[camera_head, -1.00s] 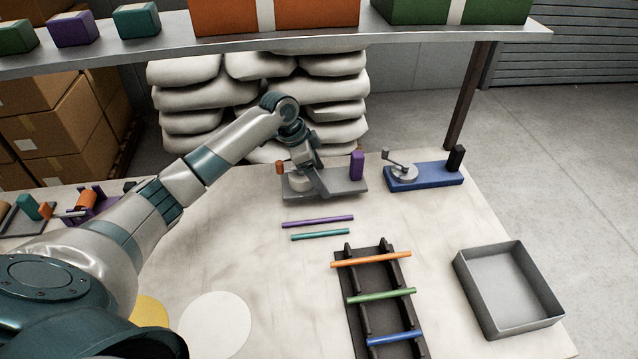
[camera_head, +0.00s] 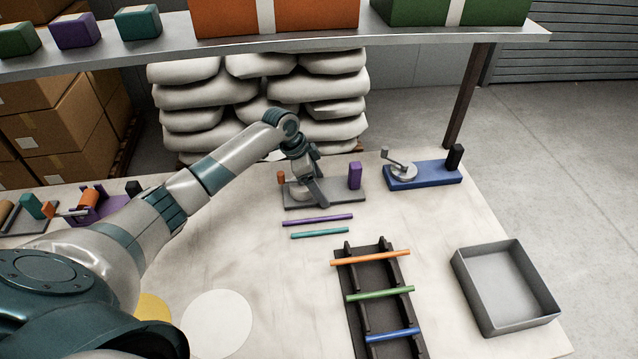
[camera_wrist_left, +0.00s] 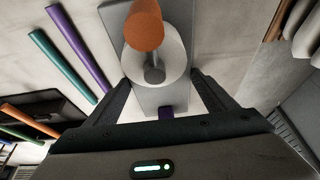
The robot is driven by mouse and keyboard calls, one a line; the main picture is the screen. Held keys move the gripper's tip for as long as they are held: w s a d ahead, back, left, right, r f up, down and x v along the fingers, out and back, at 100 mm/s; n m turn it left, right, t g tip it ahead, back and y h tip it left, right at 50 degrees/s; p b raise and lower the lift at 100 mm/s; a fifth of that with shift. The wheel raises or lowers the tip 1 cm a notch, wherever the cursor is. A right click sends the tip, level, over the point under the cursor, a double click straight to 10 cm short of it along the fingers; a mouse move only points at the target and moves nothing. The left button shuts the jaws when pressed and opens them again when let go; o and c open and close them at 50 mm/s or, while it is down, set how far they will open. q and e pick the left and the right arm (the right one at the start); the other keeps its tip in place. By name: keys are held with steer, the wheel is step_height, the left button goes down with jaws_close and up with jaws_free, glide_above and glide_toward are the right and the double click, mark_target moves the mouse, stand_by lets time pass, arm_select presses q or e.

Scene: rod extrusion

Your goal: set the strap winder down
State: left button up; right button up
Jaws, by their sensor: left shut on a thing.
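The strap winder, which I take to be the unit with a grey base (camera_head: 347,196), a pale drum, an orange-topped crank and a purple block (camera_head: 355,176), is at the back middle of the table. Its base looks level and at the tabletop; I cannot tell whether it touches fully. My left gripper (camera_head: 305,190) is shut on its drum from above. In the left wrist view the two fingers flank the drum (camera_wrist_left: 172,68), with the orange crank knob (camera_wrist_left: 144,28) above it. My right gripper is not in view.
A blue-based winder (camera_head: 430,175) stands to the right. A purple rod (camera_head: 318,219) and a teal rod (camera_head: 320,233) lie in front. A black rack (camera_head: 357,318) with coloured rods and an empty grey tray (camera_head: 470,297) are nearer. A shelf (camera_head: 420,36) spans above the back.

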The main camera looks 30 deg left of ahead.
arm_select(q)
steer(key=o, duration=1.3)
steer(key=shift+f, duration=0.1)
steer(key=shift+o, duration=0.7)
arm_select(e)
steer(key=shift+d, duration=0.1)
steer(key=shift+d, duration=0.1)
arm_select(q)
steer(key=b+v, duration=0.1)
steer(key=v, duration=0.7)
steer(key=shift+b, duration=0.35)
steer(key=v, duration=0.4)
steer(key=shift+d+b, duration=0.1)
steer(key=shift+b, duration=0.2)
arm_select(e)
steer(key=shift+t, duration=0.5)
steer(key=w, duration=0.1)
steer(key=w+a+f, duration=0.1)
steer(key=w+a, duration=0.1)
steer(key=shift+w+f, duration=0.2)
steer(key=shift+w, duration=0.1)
